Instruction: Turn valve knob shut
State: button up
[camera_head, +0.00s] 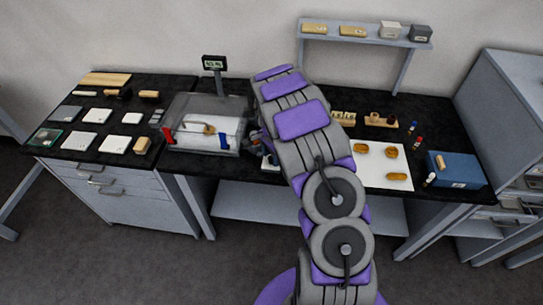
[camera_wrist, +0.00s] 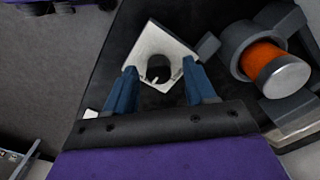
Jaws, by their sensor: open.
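In the wrist view, my gripper (camera_wrist: 159,67) is open, with its two blue fingers apart. To the right is a grey round fitting (camera_wrist: 236,38) with an orange band (camera_wrist: 262,62) and a silver end cap (camera_wrist: 286,76). I cannot tell for sure which of these parts is the valve knob. In the head view, my arm covers this spot, and the gripper's fingers are hidden.
A clear box (camera_head: 207,108) stands on the black bench left of my arm. White tiles (camera_head: 98,115) lie farther left. At right are a white sheet (camera_head: 371,178) with amber pieces, small bottles and a blue box (camera_head: 464,171). A shelf (camera_head: 370,38) stands behind.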

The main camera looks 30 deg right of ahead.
jog(key=shift+c, duration=0.5)
grip_shut()
jog(key=n+p, duration=0.2)
jog(key=n, duration=0.2)
jog(key=shift+n, duration=0.3)
jog(key=n+p, duration=0.1)
jog(key=n, duration=0.3)
jog(key=shift+n+p, duration=0.3)
jog(key=shift+p, duration=0.1)
jog(key=n+p, duration=0.1)
jog(key=n, duration=0.3)
jog(key=shift+n, duration=2.4)
